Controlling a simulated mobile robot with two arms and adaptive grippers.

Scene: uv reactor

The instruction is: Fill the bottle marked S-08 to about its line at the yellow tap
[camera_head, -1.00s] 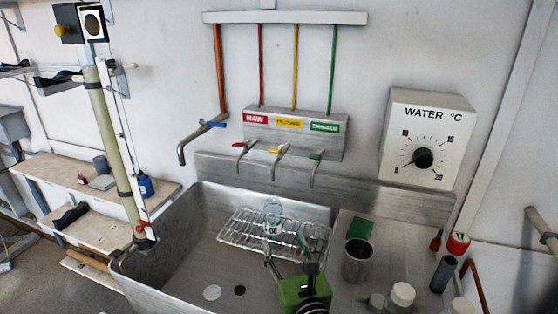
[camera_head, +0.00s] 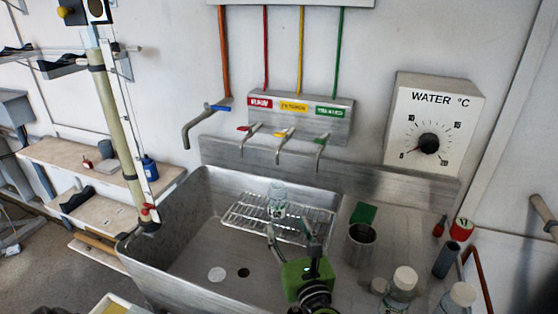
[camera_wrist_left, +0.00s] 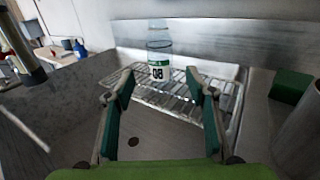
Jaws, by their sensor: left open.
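A clear bottle (camera_head: 277,201) stands upright on the wire rack in the sink. In the left wrist view the bottle (camera_wrist_left: 159,50) has a white and green label ending in "08"; the rest of the mark is not readable. The yellow tap (camera_head: 284,148) is on the wall above the rack, between the red and green taps, and nothing is under its spout. My left gripper (camera_head: 292,234) is open and empty over the sink, on the near side of the bottle. In the left wrist view the bottle shows beyond and between its fingers, apart from them. My right gripper is not seen.
The wire rack (camera_head: 246,219) spans the back of the steel sink (camera_head: 190,235). A larger tap (camera_head: 196,128) hangs to its left. A metal cup (camera_head: 361,246), a green block (camera_head: 364,213) and white-capped bottles (camera_head: 404,281) stand on the right drainboard. A water temperature dial (camera_head: 429,144) is on the wall.

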